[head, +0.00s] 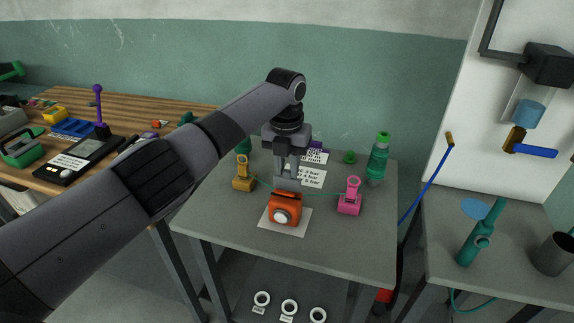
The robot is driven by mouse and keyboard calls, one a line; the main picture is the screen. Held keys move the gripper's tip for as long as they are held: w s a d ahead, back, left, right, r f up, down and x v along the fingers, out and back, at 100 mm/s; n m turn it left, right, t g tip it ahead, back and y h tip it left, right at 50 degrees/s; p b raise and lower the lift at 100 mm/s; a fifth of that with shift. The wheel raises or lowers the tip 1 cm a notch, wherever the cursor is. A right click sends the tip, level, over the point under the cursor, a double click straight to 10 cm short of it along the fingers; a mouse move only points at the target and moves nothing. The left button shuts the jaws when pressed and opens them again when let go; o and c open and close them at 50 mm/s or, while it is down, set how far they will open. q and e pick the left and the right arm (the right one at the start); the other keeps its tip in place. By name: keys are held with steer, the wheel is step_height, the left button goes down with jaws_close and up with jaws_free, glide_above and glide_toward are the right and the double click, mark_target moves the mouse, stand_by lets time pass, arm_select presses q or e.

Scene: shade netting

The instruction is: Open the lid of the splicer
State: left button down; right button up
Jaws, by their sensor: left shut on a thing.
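The splicer (285,209) is a small orange box with a dark top edge and a round white part on its front. It sits on a white sheet on the grey table. My left gripper (287,181) points straight down at the splicer's top and is shut on its lid. The fingers hide part of the lid, and the exact contact is too small to see. The lid looks down on the box. My right gripper is not in view.
A yellow clamp (244,174) and a pink clamp (350,197) flank the splicer, with a thin green line between them. A green bottle (378,158) stands at the back right. Printed cards (312,178) lie behind. The grey table's (230,232) front left is clear.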

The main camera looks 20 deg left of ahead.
mark_target(287, 171)
arm_select(q)
steer(key=shift+f, duration=0.15)
stand_by(0.4)
steer(key=c, duration=0.9)
jaws_free()
steer(key=shift+r, duration=0.2)
steer(key=r, duration=0.7)
steer(key=shift+s+b, duration=0.2)
steer(key=shift+b, duration=0.2)
steer(key=shift+f, duration=0.1)
